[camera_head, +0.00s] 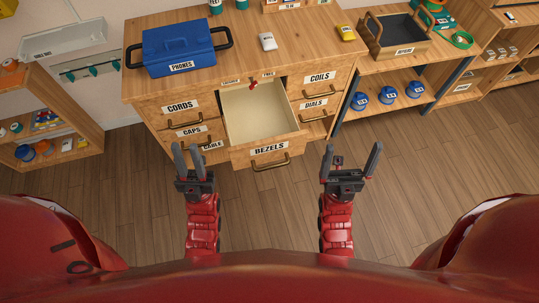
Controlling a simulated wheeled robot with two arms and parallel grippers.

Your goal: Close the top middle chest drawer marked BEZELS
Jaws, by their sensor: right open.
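The wooden chest (135,95) stands ahead of me. Its top middle drawer marked BEZELS (269,151) is pulled far out toward me, and its pale inside looks empty. A brass handle (270,163) is on its front below the label. My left gripper (187,153) is open and empty, to the left of the drawer front and near the lower left drawers. My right gripper (350,158) is open and empty, to the right of the drawer front. Neither gripper appears to touch the drawer.
A blue PHONES box (178,48), a white item (268,41) and a yellow item (345,33) are on the chest top. A small red thing (253,84) shows at the drawer opening. Shelves stand on both sides. The wooden floor (420,170) is clear at right.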

